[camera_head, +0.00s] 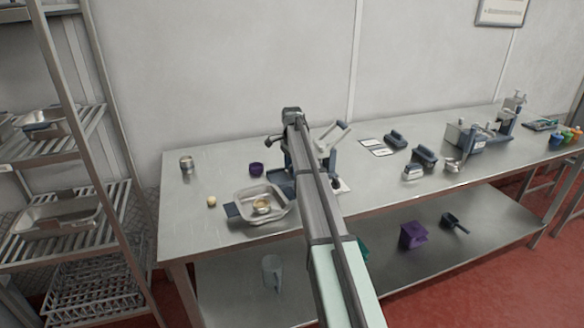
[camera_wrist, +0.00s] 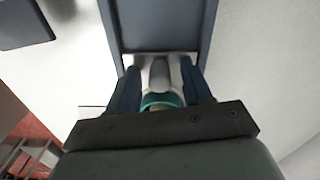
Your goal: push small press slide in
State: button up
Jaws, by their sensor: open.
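A press (camera_head: 333,160) with dark blue-grey parts and a pale lever stands near the middle of the table, mostly hidden behind my arm. My gripper (camera_wrist: 160,76) is open. In the wrist view its two dark blue fingers point at a blue-grey press frame (camera_wrist: 158,25). A pale, rounded part with a teal ring (camera_wrist: 160,98) shows between the fingers; I cannot tell whether they touch it. In the head view my gripper is over the press area, its fingertips hidden. I cannot make out the slide or how far in it sits.
A metal tray (camera_head: 240,198) holding a round tin (camera_head: 262,206) is left of the press. Another press device (camera_head: 507,115) is at far right. The table's front left is clear.

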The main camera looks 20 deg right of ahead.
grip_shut()
dwell(0.3)
dwell(0.3)
